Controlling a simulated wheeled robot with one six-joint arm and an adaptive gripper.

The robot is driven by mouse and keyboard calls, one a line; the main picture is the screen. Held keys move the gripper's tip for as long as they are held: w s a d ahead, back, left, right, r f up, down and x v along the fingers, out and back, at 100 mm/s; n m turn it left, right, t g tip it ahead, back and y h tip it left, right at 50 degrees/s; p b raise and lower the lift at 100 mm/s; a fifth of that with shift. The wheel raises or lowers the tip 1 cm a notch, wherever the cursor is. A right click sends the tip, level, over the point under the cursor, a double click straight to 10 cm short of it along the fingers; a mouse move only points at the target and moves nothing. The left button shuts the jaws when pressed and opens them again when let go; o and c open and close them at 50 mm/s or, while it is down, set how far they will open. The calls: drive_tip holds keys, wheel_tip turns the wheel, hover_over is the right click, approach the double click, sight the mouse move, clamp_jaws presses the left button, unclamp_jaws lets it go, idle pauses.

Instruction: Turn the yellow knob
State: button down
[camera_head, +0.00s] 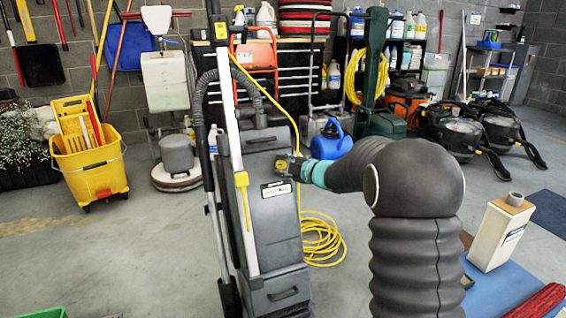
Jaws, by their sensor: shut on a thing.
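A tall grey floor machine (272,215) with a white upright stands in the middle. My gripper (283,165) reaches in from the right and meets the upper front of this machine, just above its label. It is shut on a small yellow part, the yellow knob (281,159), which is mostly hidden by the fingers. How far the knob is turned cannot be made out. A separate yellow clip (241,181) sits on the white upright, left of my gripper and apart from it.
A yellow mop bucket (90,163) stands at the left. A coiled yellow cord (321,240) lies behind the machine. A blue jug (331,140) is behind my gripper. A white box (500,235) stands on a blue mat at the right. Floor at front left is mostly clear.

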drive_tip(key=shift+r+n+g+p, duration=0.1)
drive_tip(key=shift+n+g+p, duration=0.3)
drive_tip(key=shift+n+p, duration=0.9)
drive_tip(key=shift+n+b, duration=0.35)
drive_tip(key=shift+n, duration=0.25)
drive_tip(key=c, duration=0.8)
unclamp_jaws()
drive_tip(key=shift+s+d+r, duration=0.15)
drive_tip(key=shift+s+d, duration=0.15)
drive_tip(key=v, duration=1.1)
drive_tip(key=shift+a+r, duration=0.15)
drive_tip(key=shift+r, duration=0.05)
